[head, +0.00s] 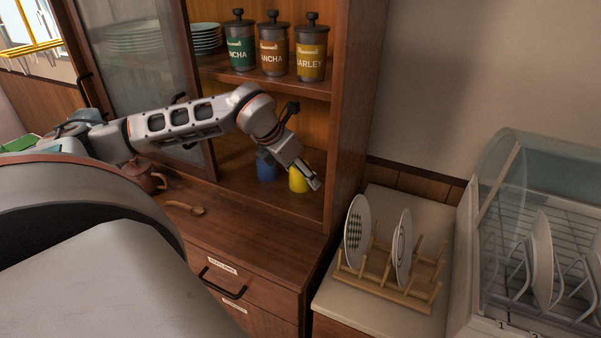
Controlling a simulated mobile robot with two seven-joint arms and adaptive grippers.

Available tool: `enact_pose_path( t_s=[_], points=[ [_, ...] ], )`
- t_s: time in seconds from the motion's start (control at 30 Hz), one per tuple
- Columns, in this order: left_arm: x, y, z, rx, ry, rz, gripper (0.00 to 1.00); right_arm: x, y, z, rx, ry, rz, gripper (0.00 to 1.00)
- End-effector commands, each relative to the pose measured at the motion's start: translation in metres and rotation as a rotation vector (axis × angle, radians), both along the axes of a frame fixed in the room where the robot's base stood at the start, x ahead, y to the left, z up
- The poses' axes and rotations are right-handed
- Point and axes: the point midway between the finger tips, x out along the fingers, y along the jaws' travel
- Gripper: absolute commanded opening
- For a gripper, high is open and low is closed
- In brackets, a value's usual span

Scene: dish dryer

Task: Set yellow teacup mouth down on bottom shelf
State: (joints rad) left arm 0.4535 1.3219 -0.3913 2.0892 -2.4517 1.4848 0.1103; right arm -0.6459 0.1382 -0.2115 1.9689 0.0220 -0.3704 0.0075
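The yellow teacup (297,182) is at the bottom shelf (240,185) of the wooden cabinet, near its right side wall. My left gripper (308,176) reaches in from the left, with its fingers at the cup's upper right side, and covers part of it. I cannot tell which way the mouth faces, whether the cup rests on the shelf, or whether the fingers are closed on it. My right gripper is not in view.
A blue cup (266,168) stands just left of the yellow one. Several canisters (274,48) and stacked plates (206,38) fill the shelf above. A brown teapot (146,176) and wooden scoop (186,208) lie left. A plate rack (386,280) and dish dryer (520,170) stand right.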

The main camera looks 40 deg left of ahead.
Motion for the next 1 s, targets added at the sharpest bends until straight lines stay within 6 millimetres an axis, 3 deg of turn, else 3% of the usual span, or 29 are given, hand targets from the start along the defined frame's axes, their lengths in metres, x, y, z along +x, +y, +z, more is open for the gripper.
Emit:
enact_pose_path(
  t_s=[0.37, 0.5, 1.0],
  points=[
    [-0.005, 0.001, 0.008, 0.001, 0.0, 0.0, 0.61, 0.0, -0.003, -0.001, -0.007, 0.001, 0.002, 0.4],
    [-0.016, 0.003, 0.028, 0.006, -0.002, 0.0, 0.61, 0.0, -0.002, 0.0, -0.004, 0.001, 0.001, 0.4],
    [-0.055, 0.007, 0.026, 0.011, 0.0, -0.003, 0.61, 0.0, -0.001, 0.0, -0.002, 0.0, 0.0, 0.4]
  ],
)
